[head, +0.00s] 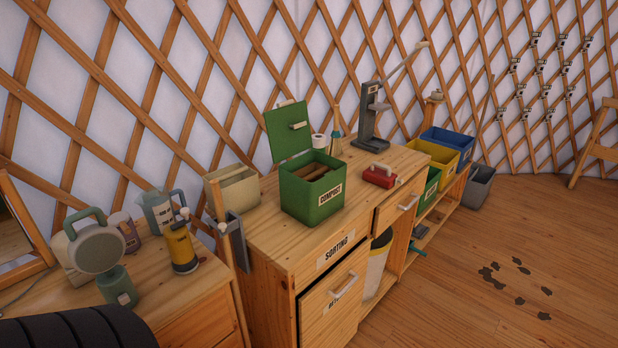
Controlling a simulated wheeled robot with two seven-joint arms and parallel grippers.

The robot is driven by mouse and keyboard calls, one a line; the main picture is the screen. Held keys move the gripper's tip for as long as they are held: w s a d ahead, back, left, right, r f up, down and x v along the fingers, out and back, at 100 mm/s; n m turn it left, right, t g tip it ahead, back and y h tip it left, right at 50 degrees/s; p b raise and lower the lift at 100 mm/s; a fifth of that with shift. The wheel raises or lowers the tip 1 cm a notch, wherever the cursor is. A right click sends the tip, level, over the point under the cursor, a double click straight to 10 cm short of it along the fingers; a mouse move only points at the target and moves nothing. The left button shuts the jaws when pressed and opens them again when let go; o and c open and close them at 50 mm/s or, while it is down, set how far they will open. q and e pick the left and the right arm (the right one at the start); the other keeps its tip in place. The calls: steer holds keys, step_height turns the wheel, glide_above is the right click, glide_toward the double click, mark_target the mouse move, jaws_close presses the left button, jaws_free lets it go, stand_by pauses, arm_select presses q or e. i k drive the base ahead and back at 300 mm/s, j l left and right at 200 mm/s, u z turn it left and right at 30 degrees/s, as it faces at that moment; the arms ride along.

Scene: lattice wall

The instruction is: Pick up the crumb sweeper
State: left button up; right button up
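A small red block-like thing with a pale handle on top, which looks like the crumb sweeper (379,177), lies on the wooden sorting cabinet (262,232). It sits near the cabinet's front edge, to the right of the green compost bin and apart from it. Nothing covers it. Neither of my grippers shows in the head view.
The green compost bin (303,202) stands with its lid raised. A grey lever press (372,120) stands behind the sweeper. A lower drawer (336,301) seems pulled out. Jugs and a yellow flask (181,250) crowd the left table. Dark spots (491,277) mark the otherwise open floor.

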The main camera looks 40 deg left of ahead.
mark_target(384, 179)
steer(key=u, duration=0.55)
steer(key=i+l+u, duration=0.3)
steer(key=l, duration=0.2)
steer(key=l+u, duration=0.25)
steer(key=l, duration=0.25)
steer(key=i+l+u, duration=0.15)
steer(key=l+u, duration=0.15)
steer(key=l, duration=0.25)
steer(key=l+u, duration=0.25)
steer(key=l, duration=0.3)
steer(key=i+l, duration=0.05)
